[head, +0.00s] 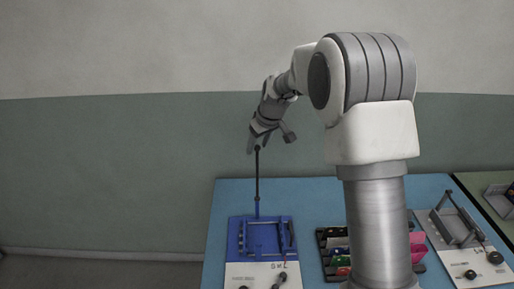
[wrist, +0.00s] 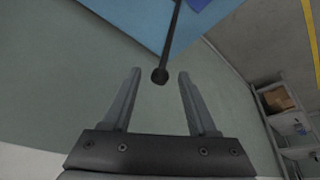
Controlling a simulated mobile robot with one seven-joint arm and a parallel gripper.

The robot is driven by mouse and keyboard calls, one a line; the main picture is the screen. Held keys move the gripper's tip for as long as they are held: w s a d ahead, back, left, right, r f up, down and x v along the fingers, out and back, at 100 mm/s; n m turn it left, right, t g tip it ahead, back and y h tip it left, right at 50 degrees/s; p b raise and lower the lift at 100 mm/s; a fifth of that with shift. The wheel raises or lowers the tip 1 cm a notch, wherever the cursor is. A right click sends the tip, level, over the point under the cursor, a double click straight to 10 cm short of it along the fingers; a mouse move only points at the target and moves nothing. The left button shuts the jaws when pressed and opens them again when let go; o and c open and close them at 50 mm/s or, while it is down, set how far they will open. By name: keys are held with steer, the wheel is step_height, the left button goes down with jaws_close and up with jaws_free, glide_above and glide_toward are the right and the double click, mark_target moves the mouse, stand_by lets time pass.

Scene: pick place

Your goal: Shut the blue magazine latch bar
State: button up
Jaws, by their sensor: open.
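The blue magazine (head: 235,238) sits on the blue table at the front left. Its latch bar (head: 257,180) is a thin dark rod standing upright from the magazine's back edge, with a round black knob at its top. My gripper (head: 252,143) is up at the knob, pointing down. In the wrist view, my gripper (wrist: 160,74) is open, and the knob of the latch bar (wrist: 159,76) appears between the two fingertips with a gap on each side. I cannot tell whether a finger touches it.
A dark rack (head: 331,262) with several coloured items stands right of the magazine, partly hidden by my arm. A grey magazine-like fixture (head: 452,226) is further right. The blue table (head: 305,195) is clear behind the magazine. Shelves (wrist: 290,118) show in the wrist view.

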steer(key=shift+x, duration=1.1)
jaws_close()
stand_by(0.7)
